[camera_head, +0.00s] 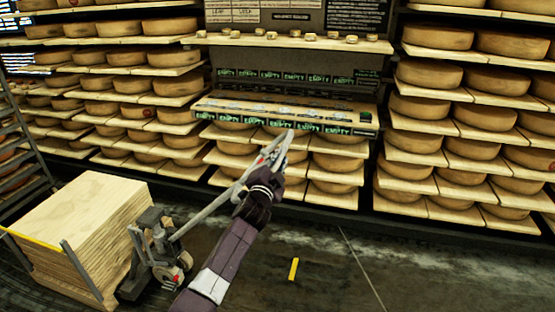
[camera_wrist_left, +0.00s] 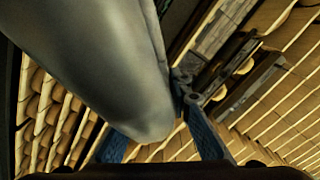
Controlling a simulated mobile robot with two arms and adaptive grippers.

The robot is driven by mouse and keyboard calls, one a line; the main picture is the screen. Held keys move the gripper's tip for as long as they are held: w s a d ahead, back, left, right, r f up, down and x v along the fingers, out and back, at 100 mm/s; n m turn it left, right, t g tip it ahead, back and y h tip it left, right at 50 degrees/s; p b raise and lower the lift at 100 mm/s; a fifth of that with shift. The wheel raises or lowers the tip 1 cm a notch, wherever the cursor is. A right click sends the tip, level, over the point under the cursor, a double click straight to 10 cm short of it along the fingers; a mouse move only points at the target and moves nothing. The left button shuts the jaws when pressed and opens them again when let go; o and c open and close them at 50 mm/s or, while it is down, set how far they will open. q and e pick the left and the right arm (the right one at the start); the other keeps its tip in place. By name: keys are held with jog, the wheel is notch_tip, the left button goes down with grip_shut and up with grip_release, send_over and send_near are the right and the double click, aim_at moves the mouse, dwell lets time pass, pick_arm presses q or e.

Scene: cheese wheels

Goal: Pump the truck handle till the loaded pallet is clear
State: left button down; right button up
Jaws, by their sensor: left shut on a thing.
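The pallet truck (camera_head: 160,255) stands at the lower left in the head view. Its long grey handle (camera_head: 208,208) slopes up and right from the truck. My left gripper (camera_head: 272,160) is shut on the upper end of the handle. In the left wrist view, the smooth grey handle (camera_wrist_left: 100,60) fills the upper left, very close, and its rounded end lies between the blue fingers of my left gripper (camera_wrist_left: 160,143). The load, a tall stack of pale boards (camera_head: 85,225), stands left of the truck. The pallet's underside is hidden, so its height off the floor cannot be told. My right gripper is out of view.
Shelves of cheese wheels (camera_head: 430,107) line the back and right. A bench-like ledge with "EMPTY" labels (camera_head: 285,115) is behind the handle. A dark metal rack (camera_head: 22,165) stands at the far left. The dark floor (camera_head: 400,270) is open at the lower right, with a small yellow strip (camera_head: 293,269).

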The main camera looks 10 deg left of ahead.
pick_arm(q)
jog(key=shift+d, duration=0.1)
jog(key=c, duration=1.8)
grip_release()
jog(key=shift+o, duration=0.2)
jog(key=s, duration=1.2)
jog(key=shift+a, duration=0.25)
